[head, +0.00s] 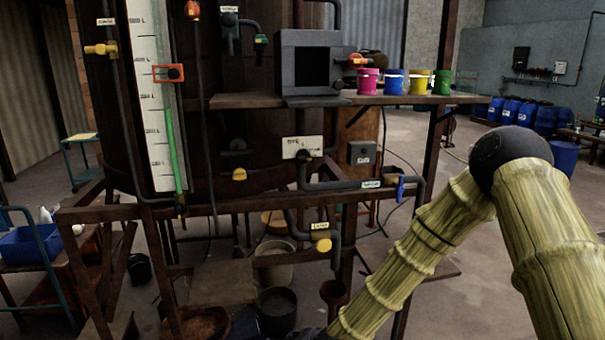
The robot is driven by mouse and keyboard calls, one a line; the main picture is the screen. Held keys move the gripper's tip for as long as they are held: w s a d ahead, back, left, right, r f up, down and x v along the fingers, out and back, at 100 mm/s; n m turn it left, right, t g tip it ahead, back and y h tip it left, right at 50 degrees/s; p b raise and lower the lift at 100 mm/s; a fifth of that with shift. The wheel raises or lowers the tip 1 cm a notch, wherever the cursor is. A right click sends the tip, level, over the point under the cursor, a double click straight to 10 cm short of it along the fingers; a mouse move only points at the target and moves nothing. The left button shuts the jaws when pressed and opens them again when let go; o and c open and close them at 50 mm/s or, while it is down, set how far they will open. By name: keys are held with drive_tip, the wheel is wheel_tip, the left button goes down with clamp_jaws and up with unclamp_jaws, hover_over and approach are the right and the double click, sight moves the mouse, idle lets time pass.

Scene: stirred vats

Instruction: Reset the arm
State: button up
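My arm (420,248) shows at the right in the head view, with yellow bamboo-like links and a dark round joint. It rises from the lower right edge, bends at the joint and runs down to the bottom middle. My gripper is not clearly visible; only a small dark part shows at the bottom edge where the arm leaves the picture. The arm is in front of the vat rig and does not visibly hold anything.
A vat stand with pipes, yellow valves (239,174) and a level gauge (150,95) stands ahead. Coloured pots (393,82) sit on its shelf (250,100). Buckets (277,308) stand below it. A cart with a blue bin (30,246) is at left. Open floor lies behind the arm.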

drive_tip(key=s+d+f+n+g+h, duration=0.1)
drive_tip(key=s+d+f, duration=0.2)
drive_tip(key=s+f, duration=0.2)
drive_tip(key=s+d+f+n+g, duration=0.1)
drive_tip(key=s+d+f, duration=0.2)
drive_tip(key=s+f, duration=0.25)
drive_tip(key=s+d+f+n+g+h, duration=0.1)
drive_tip(key=s+d+f, duration=0.2)
drive_tip(key=s+d, duration=0.3)
drive_tip(key=s+d+f+n+g+h+b, duration=0.1)
drive_tip(key=s+d, duration=0.5)
drive_tip(key=s, duration=0.6)
drive_tip(key=s+d+f+n+g+h, duration=0.2)
drive_tip(key=s+d+f, duration=0.3)
drive_tip(key=s, duration=0.5)
drive_tip(key=shift+d+g+b, duration=0.35)
drive_tip(key=shift+d+g, duration=0.05)
drive_tip(key=shift+d, duration=0.3)
drive_tip(key=shift+o, duration=0.3)
